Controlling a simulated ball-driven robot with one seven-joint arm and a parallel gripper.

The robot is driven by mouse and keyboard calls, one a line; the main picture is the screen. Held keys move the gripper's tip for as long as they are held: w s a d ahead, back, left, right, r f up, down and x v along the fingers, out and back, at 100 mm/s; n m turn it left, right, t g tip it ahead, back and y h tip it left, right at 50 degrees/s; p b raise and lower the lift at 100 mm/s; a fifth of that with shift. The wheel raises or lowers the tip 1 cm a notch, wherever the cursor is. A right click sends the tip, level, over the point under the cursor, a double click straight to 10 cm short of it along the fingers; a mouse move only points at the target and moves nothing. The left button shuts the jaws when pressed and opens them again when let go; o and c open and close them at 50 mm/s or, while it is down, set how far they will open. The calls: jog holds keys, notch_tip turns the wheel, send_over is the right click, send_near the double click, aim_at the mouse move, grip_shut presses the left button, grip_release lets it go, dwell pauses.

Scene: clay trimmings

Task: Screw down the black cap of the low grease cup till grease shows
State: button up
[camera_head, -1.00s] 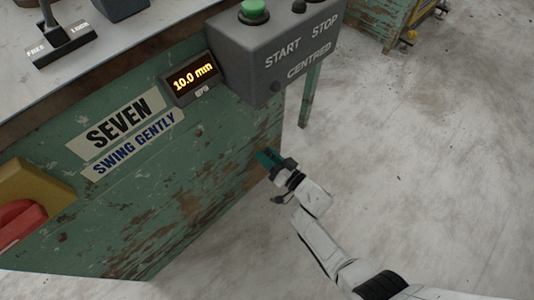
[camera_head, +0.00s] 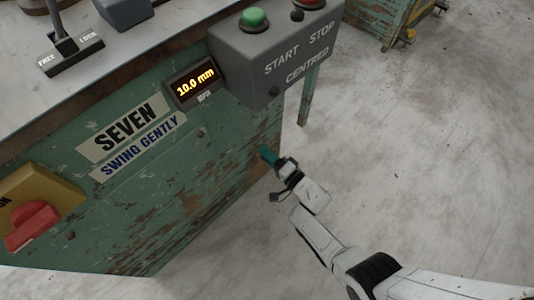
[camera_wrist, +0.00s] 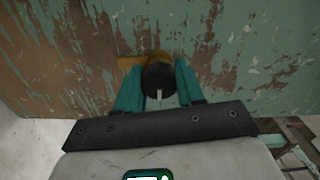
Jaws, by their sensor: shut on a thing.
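The black cap (camera_wrist: 160,80) of the low grease cup shows in the wrist view, with a light mark on its face. Behind it is a brass-coloured fitting (camera_wrist: 129,61) against the worn green side of the machine. My gripper (camera_wrist: 160,92) has its two teal fingers on either side of the cap, shut on it. In the head view my gripper (camera_head: 268,156) is at the right edge of the green cabinet, low down; the cup and cap are hidden there. I see no grease.
The green cabinet (camera_head: 150,215) carries a red switch (camera_head: 33,226), a 10.0 mm depth display (camera_head: 195,84) and a grey START/STOP box (camera_head: 280,60). A lever (camera_head: 68,50) stands on top. Bare floor (camera_head: 420,170) lies open to the right.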

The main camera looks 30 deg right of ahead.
jog(key=shift+d+m, duration=0.1)
jog(key=shift+m, duration=0.5)
jog(key=o, duration=1)
jog(key=shift+o, duration=0.2)
jog(key=p+v, duration=0.3)
jog(key=v, duration=0.7)
jog(key=shift+s, duration=0.35)
jog(key=shift+w+d, duration=0.1)
jog(key=shift+d, duration=0.1)
